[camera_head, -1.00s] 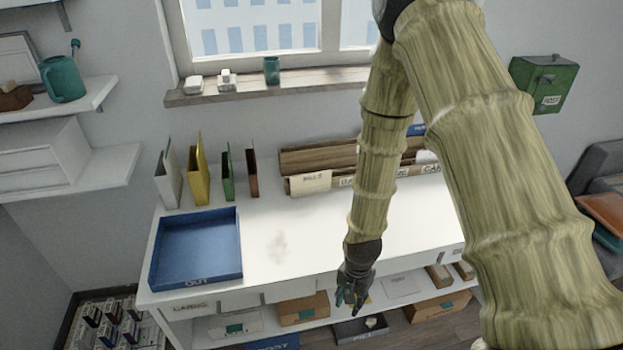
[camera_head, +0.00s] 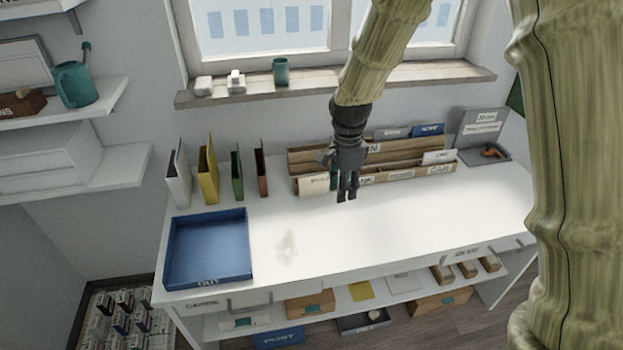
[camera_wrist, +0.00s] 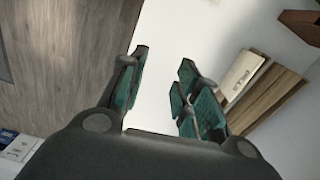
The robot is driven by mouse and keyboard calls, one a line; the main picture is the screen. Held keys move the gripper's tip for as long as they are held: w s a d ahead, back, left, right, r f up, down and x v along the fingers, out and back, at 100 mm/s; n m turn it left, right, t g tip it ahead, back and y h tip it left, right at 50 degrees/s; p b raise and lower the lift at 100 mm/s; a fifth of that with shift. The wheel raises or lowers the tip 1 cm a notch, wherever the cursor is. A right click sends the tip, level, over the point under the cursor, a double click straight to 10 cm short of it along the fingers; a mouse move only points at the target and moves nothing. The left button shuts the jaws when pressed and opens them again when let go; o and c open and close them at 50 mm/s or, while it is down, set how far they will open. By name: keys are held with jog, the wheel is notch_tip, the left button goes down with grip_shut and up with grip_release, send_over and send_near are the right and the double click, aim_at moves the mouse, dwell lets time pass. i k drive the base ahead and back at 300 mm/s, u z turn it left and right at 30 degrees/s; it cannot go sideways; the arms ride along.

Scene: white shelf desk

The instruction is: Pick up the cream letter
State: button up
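A cream letter (camera_head: 313,184) with small dark print stands in the left front slot of the wooden letter rack (camera_head: 408,172) at the back of the white desk. It also shows in the wrist view (camera_wrist: 243,76), right of the fingers. My gripper (camera_head: 347,196) hangs in front of the rack, just right of the letter, fingers pointing down. In the wrist view my gripper (camera_wrist: 162,85) has its teal-padded fingers apart with nothing between them. The gripper covers part of the rack.
A blue OUT tray (camera_head: 208,281) sits at the desk's front left. Several upright folders (camera_head: 207,172) stand behind it. A white letter (camera_head: 438,157) and blue one (camera_head: 428,130) are in the rack. A grey stand (camera_head: 480,135) is at right. The middle desktop is clear.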

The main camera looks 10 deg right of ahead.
aim_at(315, 186)
jog(key=i, duration=0.9)
jog(key=z, duration=0.05)
